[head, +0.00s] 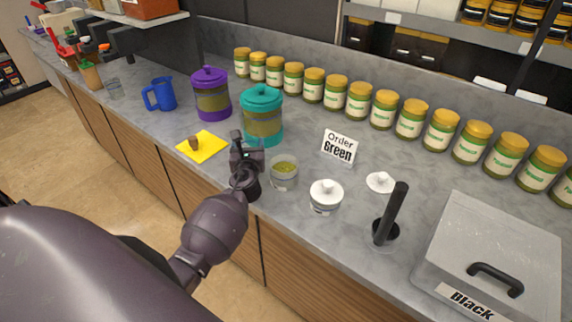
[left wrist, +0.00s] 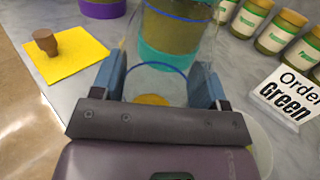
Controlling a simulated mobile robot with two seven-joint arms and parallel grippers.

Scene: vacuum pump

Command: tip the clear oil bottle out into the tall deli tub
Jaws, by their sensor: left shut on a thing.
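My left gripper (head: 246,158) is shut on the clear oil bottle (left wrist: 152,99), just left of a clear tub. In the left wrist view, the bottle stands between the two blue-grey fingers (left wrist: 158,82). It is see-through, with a blue ring and some amber oil low inside. In the head view the bottle is hard to make out against the gripper. The clear tub (head: 284,172), which I take for the deli tub, stands upright and open with greenish contents. Part of its pale rim seems to show at the lower right of the wrist view. My right gripper is out of view.
Teal (head: 261,115) and purple (head: 210,93) lidded containers stand behind. A brown cork (head: 194,143) rests on a yellow cloth (head: 207,148). Yellow-lidded jars line the back.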

